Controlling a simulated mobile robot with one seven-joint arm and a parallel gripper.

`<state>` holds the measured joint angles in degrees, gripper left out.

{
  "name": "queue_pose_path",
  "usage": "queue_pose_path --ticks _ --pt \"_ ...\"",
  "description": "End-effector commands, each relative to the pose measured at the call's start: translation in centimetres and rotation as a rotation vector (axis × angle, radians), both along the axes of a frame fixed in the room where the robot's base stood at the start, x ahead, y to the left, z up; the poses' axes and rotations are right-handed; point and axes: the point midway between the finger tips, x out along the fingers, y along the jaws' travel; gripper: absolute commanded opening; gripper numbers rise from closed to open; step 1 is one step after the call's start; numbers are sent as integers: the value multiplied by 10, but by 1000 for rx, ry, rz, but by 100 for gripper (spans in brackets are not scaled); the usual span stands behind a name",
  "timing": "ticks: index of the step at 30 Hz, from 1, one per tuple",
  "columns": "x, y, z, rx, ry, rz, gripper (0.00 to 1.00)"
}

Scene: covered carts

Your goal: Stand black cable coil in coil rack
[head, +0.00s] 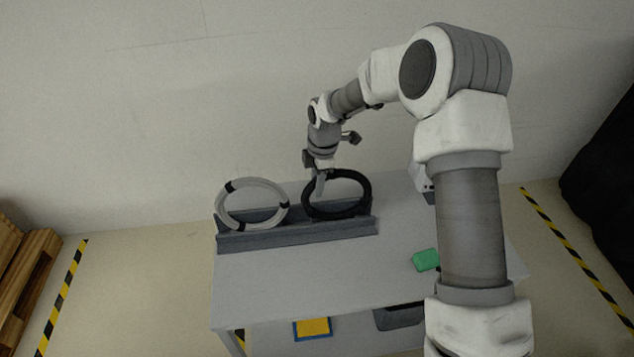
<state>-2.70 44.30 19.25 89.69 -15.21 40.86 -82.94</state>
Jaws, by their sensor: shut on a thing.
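The black cable coil (368,187) is at the right part of the coil rack, roughly upright with its ring facing the camera. The grey coil rack (295,236) runs along the table top, and the coil's lower edge appears within it; whether it rests on the bottom is hidden by the front wall. My gripper (319,184) reaches down from above and is shut on the black coil at its upper left side. The fingertips are small and partly hard to make out. A white cable coil (222,200) with black ties stands in the left part of the rack.
The grey table (270,290) has clear room in front of the rack. A green block (426,260) lies at the right, near my arm. A yellow and blue item (312,328) and a dark bin (398,318) are below the table's front edge. A wall is behind.

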Motion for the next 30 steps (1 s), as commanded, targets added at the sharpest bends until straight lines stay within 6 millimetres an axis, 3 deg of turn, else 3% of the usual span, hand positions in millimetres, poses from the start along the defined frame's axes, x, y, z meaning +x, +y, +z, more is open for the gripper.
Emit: queue_pose_path --ticks 5,6,12,23,30 --pt "1 0 1 0 -1 0 0" --pt "1 0 1 1 -2 0 36" --pt "0 0 1 0 -1 0 67" --pt "0 -1 5 0 -1 0 67" --pt "-4 -5 49 0 -5 -1 67"
